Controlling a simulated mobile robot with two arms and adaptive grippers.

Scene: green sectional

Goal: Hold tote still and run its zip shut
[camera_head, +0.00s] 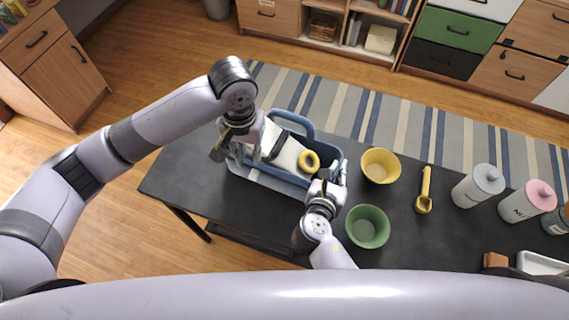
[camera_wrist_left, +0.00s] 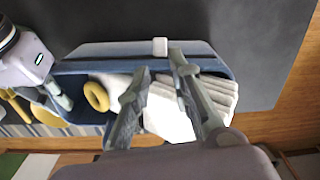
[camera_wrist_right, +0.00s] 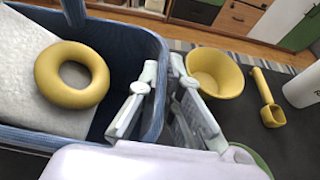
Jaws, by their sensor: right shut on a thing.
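The tote (camera_head: 270,181) is a blue open-topped bag with a raised handle (camera_head: 293,120), standing on the dark table. It holds white cloth-like contents and a yellow ring (camera_head: 309,160), which also shows in the right wrist view (camera_wrist_right: 72,75). My right gripper (camera_head: 328,182) is shut on the tote's right end wall (camera_wrist_right: 155,85), one finger on each side. My left gripper (camera_head: 232,153) is over the tote's left end with its fingers apart. In the left wrist view, a small white tab (camera_wrist_left: 160,46) sits on the tote's near rim, just beyond the fingertips; nothing shows gripped.
A yellow bowl (camera_head: 380,167), a green bowl (camera_head: 367,227) and a yellow scoop (camera_head: 424,190) stand right of the tote. White (camera_head: 479,186) and pink (camera_head: 527,202) canisters are farther right. The table (camera_head: 195,185) is clear left of the tote.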

